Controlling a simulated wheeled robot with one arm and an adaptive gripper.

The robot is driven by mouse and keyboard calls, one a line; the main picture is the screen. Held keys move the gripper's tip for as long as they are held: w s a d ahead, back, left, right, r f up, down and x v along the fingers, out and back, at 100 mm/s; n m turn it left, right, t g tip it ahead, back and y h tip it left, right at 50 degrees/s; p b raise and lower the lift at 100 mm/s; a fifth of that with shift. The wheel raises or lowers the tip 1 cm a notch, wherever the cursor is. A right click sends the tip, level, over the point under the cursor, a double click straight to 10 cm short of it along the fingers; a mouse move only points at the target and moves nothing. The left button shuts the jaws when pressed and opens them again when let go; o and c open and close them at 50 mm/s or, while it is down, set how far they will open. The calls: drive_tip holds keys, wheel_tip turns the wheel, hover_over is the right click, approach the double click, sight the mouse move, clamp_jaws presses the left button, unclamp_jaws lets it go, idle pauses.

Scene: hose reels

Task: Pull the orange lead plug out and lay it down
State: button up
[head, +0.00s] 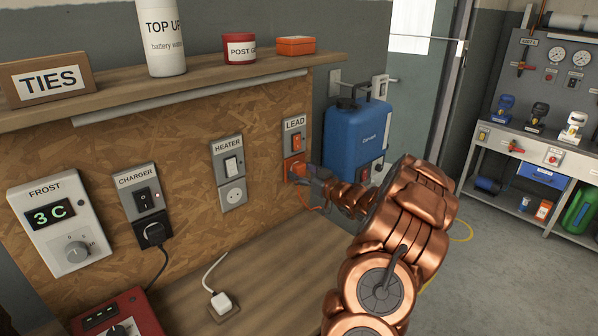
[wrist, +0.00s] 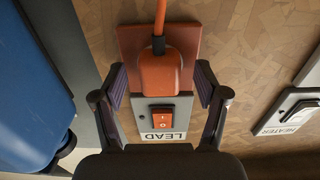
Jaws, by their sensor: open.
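The orange plug (wrist: 160,75) sits in the orange socket plate (wrist: 130,38) under the LEAD switch. Its orange cord (wrist: 160,18) leaves from the plug's end. In the wrist view my gripper (wrist: 160,77) is open, with one dark finger on each side of the plug; I cannot tell whether either pad touches it. In the head view the plug (head: 294,170) shows at the board's right end, partly hidden by my gripper (head: 312,178). The LEAD rocker switch (wrist: 159,118) is orange and lies between the fingers, nearer my palm.
A blue canister (head: 355,140) stands close to the right of the LEAD socket. The HEATER switch and socket (head: 232,190) are to the left. A white plug (head: 222,302) lies on the bench, with bare wood (head: 275,265) beside it. A shelf (head: 200,87) overhangs the board.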

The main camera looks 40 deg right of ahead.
sight(302, 172)
drive_tip(key=shift+c, duration=0.4)
clamp_jaws()
drive_tip(key=shift+s, duration=0.1)
idle(0.3)
drive_tip(key=shift+s+a+b, duration=0.1)
drive_tip(key=shift+s+b, duration=0.2)
drive_tip(key=shift+s, duration=2.55)
